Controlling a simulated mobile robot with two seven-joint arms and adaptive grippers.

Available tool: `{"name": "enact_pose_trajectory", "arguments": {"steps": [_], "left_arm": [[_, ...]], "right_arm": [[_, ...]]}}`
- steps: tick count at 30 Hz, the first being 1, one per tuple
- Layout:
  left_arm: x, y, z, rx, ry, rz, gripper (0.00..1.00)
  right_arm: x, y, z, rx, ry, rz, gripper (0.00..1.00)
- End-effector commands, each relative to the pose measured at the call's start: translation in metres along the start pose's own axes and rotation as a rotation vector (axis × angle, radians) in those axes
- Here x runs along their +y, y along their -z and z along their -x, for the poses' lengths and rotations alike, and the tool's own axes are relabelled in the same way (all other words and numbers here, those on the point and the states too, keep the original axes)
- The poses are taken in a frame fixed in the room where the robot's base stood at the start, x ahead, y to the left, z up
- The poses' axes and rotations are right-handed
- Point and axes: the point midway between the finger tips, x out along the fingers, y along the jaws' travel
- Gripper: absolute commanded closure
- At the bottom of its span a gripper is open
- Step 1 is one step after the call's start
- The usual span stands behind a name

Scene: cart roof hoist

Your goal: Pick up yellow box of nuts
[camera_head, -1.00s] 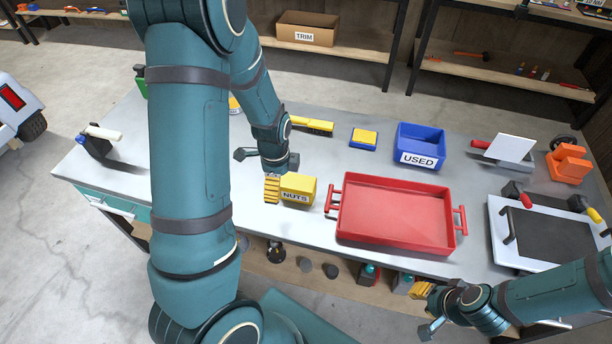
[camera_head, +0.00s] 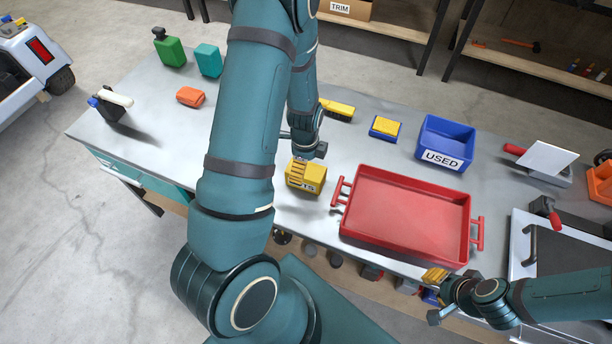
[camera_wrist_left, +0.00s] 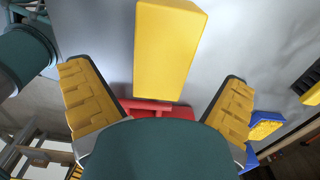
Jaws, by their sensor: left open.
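The yellow box of nuts (camera_head: 316,181) stands on the grey workbench, left of the red tray. Its label is partly hidden by a finger of my left gripper (camera_head: 300,168). In the left wrist view the yellow box (camera_wrist_left: 168,50) shows between the two spread fingers of the left gripper (camera_wrist_left: 155,73), with clear gaps on both sides. The left gripper is open and not closed on the box. My right gripper (camera_head: 437,296) is at the bench's front edge, below the red tray, with its fingers apart and nothing visible between them.
The red tray (camera_head: 405,213) is close to the box's right; its handle nearly reaches it. Behind are a yellow brush (camera_head: 338,108), a yellow-and-blue sponge (camera_head: 385,128) and the blue USED bin (camera_head: 446,146). Bottles and an orange block (camera_head: 190,97) stand left. Bare workbench (camera_head: 160,150) lies between.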

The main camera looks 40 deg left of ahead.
Motion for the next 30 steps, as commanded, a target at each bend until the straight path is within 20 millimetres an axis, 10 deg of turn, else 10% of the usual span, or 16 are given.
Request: {"name": "enact_pose_trajectory", "arguments": {"steps": [21, 28, 30], "left_arm": [[-0.003, 0.001, -0.053, 0.0, 0.001, 0.0, 0.0], [-0.003, 0.001, -0.053, 0.0, 0.001, 0.0, 0.74], [-0.003, 0.001, -0.052, 0.0, 0.001, 0.0, 0.76]], "right_arm": [[0.002, -0.003, -0.006, -0.007, 0.001, 0.002, 0.68], [0.002, -0.003, -0.006, -0.007, 0.001, 0.002, 0.68], [0.002, -0.003, -0.006, -0.007, 0.001, 0.002, 0.68]]}}
